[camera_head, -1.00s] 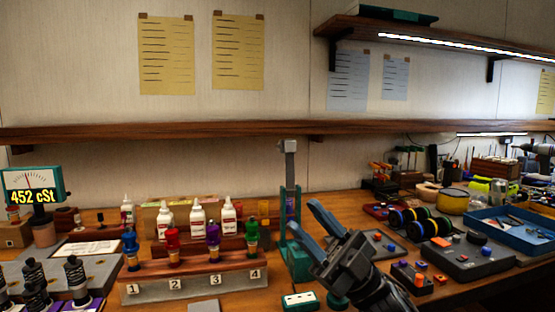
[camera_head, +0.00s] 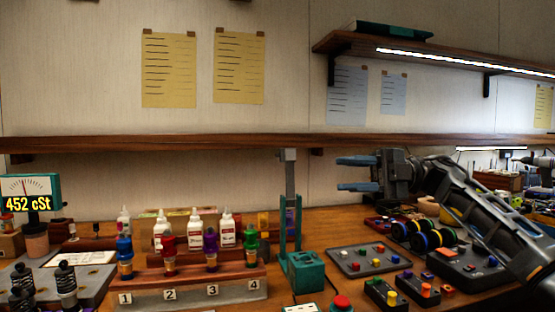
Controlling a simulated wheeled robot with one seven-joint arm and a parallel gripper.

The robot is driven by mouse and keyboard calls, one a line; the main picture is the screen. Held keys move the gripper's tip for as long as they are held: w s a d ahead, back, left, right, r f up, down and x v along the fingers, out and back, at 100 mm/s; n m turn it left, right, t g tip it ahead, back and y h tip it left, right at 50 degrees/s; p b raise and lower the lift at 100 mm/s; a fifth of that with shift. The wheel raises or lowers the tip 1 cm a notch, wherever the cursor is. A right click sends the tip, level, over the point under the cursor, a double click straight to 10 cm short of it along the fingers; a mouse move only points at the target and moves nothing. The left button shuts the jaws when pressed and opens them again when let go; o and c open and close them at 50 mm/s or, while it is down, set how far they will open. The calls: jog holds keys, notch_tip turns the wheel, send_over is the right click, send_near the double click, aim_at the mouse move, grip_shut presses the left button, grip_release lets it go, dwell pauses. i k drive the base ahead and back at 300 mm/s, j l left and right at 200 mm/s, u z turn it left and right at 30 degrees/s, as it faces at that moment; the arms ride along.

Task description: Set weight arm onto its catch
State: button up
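The weight arm (camera_head: 290,178) is an upright grey bar with a grey block at its top. It rises from a teal device (camera_head: 304,270) on the bench, right of the numbered rack. A purple part shows low beside the bar. I cannot make out the catch clearly. My gripper (camera_head: 340,173) is to the right of the bar's upper part, pointing left at it. Its two blue fingers are apart, one above the other, with nothing between them. A gap shows between the fingertips and the bar in this view.
A numbered rack (camera_head: 190,287) with coloured-topped bottles stands left, white bottles behind it. A red button (camera_head: 341,302) is in front of the teal device. A grey tray with coloured knobs (camera_head: 362,262) lies right. A wooden shelf (camera_head: 200,142) runs along the wall behind.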

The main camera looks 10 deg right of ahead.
aim_at(287, 155)
jog(key=i, duration=1)
